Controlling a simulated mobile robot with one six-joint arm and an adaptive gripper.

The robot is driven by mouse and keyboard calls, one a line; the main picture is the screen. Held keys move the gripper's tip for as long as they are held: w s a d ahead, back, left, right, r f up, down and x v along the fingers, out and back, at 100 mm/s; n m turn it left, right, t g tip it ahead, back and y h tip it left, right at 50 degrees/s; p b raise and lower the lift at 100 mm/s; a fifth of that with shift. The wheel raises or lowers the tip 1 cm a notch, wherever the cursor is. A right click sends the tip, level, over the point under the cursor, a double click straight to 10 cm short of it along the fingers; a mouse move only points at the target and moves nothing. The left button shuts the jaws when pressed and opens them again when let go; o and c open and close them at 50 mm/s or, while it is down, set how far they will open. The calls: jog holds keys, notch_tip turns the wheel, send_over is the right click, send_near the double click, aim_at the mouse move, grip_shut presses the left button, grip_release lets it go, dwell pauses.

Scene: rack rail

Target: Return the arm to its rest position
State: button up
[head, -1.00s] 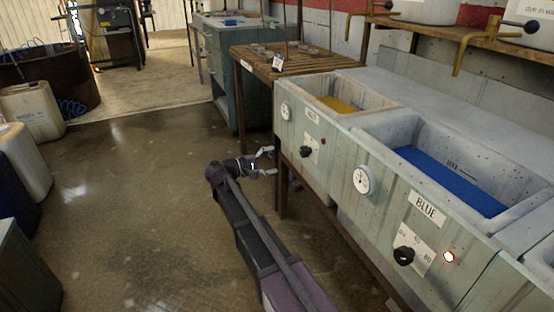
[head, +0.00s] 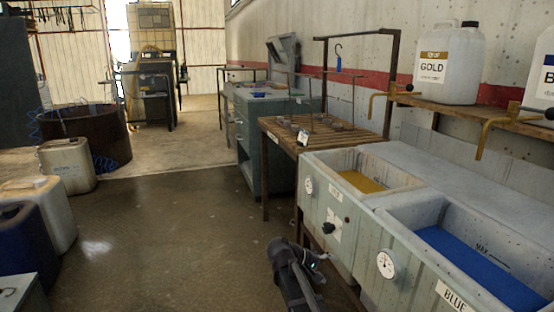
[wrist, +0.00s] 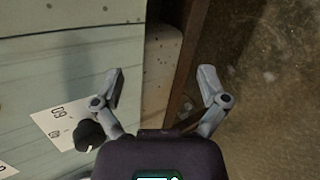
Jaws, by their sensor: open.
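My gripper (head: 318,267) is low in the head view, in front of the gold vat's front panel. In the wrist view my gripper (wrist: 160,88) has its two fingers spread wide, with nothing between them. Behind the fingers are the corner of the pale green vat front and the brown floor. A black knob (wrist: 89,135) with a white scale label shows just left of the left finger. The gap between the fingers and the panel is hard to judge.
The gold vat (head: 341,215) and blue vat (head: 410,270) line the right side. A slatted wooden table (head: 345,140) stands beyond them. A shelf (head: 475,117) carries a gold jug (head: 449,62). Several drums stand at left. The brown floor (head: 170,240) in the middle is clear.

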jog(key=s+f+m+g+y+p, duration=0.25)
jog(key=s+m+y+p, duration=0.25)
jog(key=s+y, duration=0.9)
notch_tip(320, 180, up, 37)
jog(key=s+h+p, duration=0.2)
jog(key=s+p, duration=0.1)
jog(key=p, duration=3.5)
jog(key=shift+d+r+h, duration=0.2)
jog(key=shift+d+h, duration=0.1)
jog(key=shift+d, duration=0.15)
